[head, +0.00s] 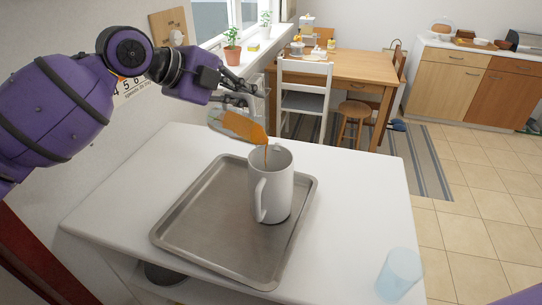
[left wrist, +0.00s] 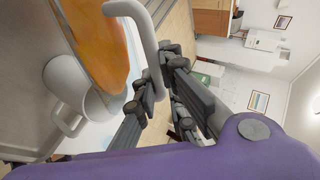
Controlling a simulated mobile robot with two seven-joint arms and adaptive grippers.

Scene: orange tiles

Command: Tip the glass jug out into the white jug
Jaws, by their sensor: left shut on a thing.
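My left gripper (head: 241,94) is shut on the handle of the glass jug (head: 238,126). The glass jug is tilted far over above the white jug, with orange liquid lying along its lower side toward the mouth. A thin orange stream runs down at the white jug's opening. The white jug (head: 272,189) stands upright on the metal tray (head: 200,240), its handle toward the front left. My right gripper is out of view.
The tray lies on a white counter (head: 352,205). A translucent blue cup (head: 400,274) stands near the counter's front right corner. The counter right of the tray is otherwise clear. A white wall and window sill run along the left. A chair (head: 305,90) and wooden table stand behind.

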